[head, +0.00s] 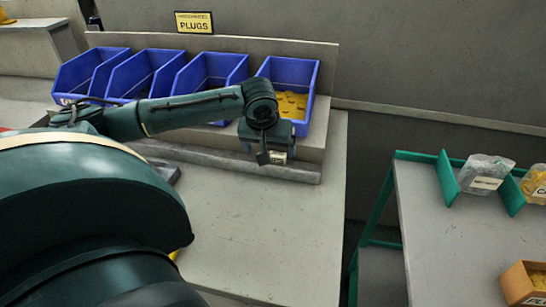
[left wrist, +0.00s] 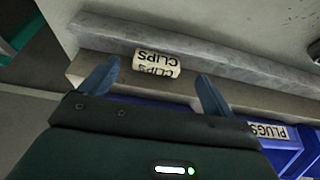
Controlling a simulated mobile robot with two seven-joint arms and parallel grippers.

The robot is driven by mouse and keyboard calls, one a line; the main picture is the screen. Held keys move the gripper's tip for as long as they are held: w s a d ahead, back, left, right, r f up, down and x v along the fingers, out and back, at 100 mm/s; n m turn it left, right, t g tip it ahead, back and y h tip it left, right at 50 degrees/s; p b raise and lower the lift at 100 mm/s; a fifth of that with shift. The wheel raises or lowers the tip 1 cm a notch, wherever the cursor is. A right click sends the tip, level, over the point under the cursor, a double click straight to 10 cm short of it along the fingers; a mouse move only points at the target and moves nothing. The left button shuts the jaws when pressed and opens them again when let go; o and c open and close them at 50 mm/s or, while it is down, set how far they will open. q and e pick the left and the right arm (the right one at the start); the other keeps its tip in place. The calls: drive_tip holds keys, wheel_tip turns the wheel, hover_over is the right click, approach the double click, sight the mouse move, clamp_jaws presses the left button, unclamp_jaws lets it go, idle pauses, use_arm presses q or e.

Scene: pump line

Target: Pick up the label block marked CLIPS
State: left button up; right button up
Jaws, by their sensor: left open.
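The label block marked CLIPS (left wrist: 156,63) is a small cream block with black lettering on two faces. In the left wrist view it sits on the grey ledge in front of the blue bins, upside down in the picture. My left gripper (left wrist: 159,72) is open, with one blue-grey finger on each side of the block and gaps to both; I cannot tell how far down they reach. In the head view the left gripper (head: 268,156) hangs at the ledge below the rightmost bin, partly hiding the block (head: 280,157). My right gripper is not in view.
Several blue bins stand in a row; the rightmost bin (head: 311,85) holds yellow parts. A PLUGS sign (head: 194,22) stands behind them, and a PLUGS label (left wrist: 268,131) shows on a bin. A green-edged table (head: 430,230) with bagged parts stands right. The bench front (head: 260,240) is clear.

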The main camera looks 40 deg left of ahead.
sight(272, 155)
use_arm(q)
drive_tip(key=shift+w+x, duration=0.25)
drive_tip(key=shift+x, duration=1.7)
drive_tip(key=shift+c, duration=0.6)
drive_tip(key=shift+r, duration=0.1)
drive_tip(key=c, duration=0.9)
drive_tip(key=shift+c, duration=0.2)
drive_tip(key=shift+r, duration=0.1)
